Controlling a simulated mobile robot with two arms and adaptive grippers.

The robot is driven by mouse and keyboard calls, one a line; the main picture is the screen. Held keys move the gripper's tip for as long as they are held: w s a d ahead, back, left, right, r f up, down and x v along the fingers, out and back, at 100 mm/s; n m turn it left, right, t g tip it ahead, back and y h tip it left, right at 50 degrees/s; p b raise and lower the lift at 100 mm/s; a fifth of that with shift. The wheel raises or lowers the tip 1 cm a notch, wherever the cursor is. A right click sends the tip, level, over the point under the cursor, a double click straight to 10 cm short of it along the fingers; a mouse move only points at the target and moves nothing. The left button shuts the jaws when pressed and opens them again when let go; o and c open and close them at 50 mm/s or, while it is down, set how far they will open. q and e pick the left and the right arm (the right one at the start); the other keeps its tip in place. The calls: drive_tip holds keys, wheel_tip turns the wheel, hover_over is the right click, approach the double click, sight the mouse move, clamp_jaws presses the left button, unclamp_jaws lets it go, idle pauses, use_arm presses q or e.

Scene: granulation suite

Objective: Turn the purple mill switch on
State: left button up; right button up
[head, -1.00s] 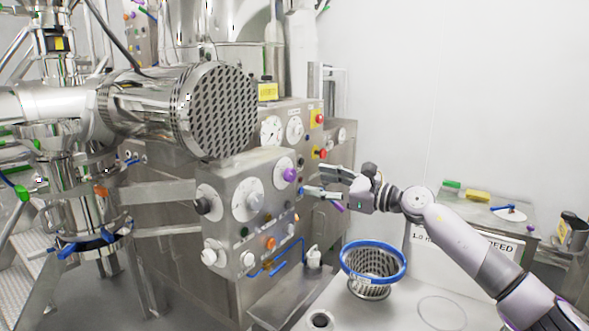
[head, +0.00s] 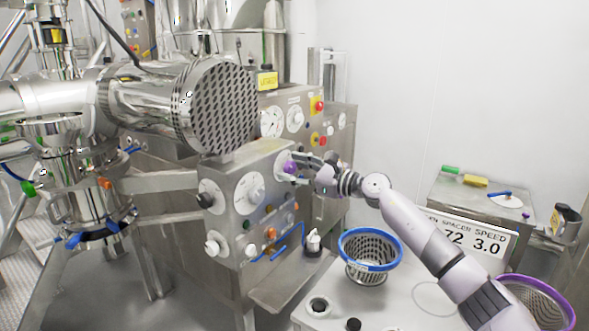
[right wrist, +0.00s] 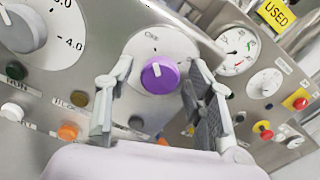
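The purple mill switch (head: 290,167) is a round knob on a white dial on the front of the steel control panel. It also shows in the right wrist view as a purple knob (right wrist: 160,77) with a short white mark, near the top of its face. A small label sits above it on the dial; I cannot read it surely. My right gripper (head: 304,168) is at the knob. In the right wrist view the right gripper (right wrist: 158,70) is open, one finger on each side of the knob, with visible gaps. My left gripper is not in view.
A large grey dial knob (right wrist: 25,28) and several small buttons sit left of the switch. Gauges and a red-on-yellow emergency button (head: 317,104) are on the panel behind. A blue-rimmed basket (head: 369,247) stands on the bench below my right arm.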

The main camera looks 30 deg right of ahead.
drive_tip(key=c, duration=1)
drive_tip(key=shift+m, duration=0.3)
drive_tip(key=m+p, duration=0.2)
drive_tip(key=m, duration=0.1)
drive_tip(key=shift+r+m, duration=0.15)
drive_tip(key=shift+m, duration=0.25)
drive_tip(key=m+p, duration=0.2)
drive_tip(key=m, duration=0.2)
drive_tip(key=shift+m+p, duration=0.3)
drive_tip(key=m+p, duration=0.3)
drive_tip(key=m, duration=0.2)
drive_tip(key=shift+m+p, duration=1.25)
drive_tip(key=shift+m, duration=0.65)
